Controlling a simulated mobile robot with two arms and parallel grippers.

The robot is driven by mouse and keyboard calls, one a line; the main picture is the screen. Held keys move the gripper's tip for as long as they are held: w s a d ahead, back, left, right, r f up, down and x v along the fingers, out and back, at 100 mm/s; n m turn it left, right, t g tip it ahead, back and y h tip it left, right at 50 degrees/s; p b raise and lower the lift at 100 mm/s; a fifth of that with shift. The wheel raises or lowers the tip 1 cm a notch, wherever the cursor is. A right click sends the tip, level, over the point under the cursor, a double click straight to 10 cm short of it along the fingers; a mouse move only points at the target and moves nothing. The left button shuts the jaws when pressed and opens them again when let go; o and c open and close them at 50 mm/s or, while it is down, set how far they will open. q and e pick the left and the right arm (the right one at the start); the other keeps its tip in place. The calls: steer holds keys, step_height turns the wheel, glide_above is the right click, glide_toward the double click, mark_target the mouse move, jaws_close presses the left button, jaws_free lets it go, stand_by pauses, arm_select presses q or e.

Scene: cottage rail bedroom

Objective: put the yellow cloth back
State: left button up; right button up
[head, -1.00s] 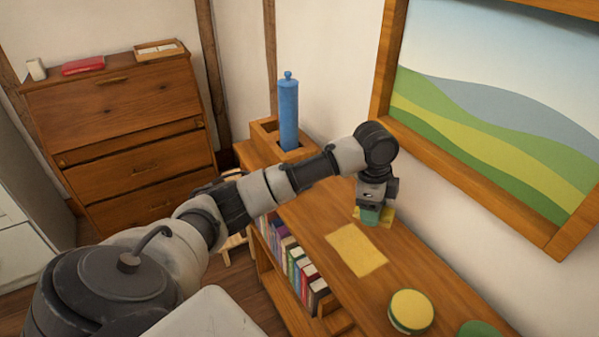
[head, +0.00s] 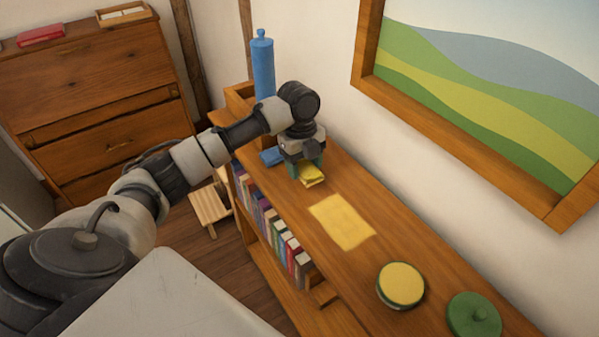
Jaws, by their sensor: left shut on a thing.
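The yellow cloth (head: 313,180) is a small folded piece on the far half of the low bookcase top. My left gripper (head: 305,169) points down over it with greenish fingers and is shut on it. The cloth is partly hidden by the fingers, and I cannot tell whether it touches the wood. A flat, paler yellow rectangle (head: 342,222) lies on the bookcase top, nearer than the gripper and apart from the held cloth. My right gripper is not in view.
A small blue thing (head: 272,157) lies left of the gripper. A tall blue cylinder (head: 263,70) stands in a wooden box behind. A yellow-topped round tin (head: 401,285) and a green lid (head: 474,315) stand at the near end. The framed picture (head: 470,95) hangs on the wall.

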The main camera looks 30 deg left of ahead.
mark_target(300, 184)
arm_select(q)
steer(key=shift+a+f, duration=0.4)
steer(key=shift+a, duration=0.2)
step_height(300, 184, down, 3)
steer(key=shift+f+p, duration=0.1)
steer(key=shift+p, duration=0.5)
steer(key=shift+f, duration=0.35)
steer(key=shift+f, duration=0.15)
steer(key=o, duration=0.8)
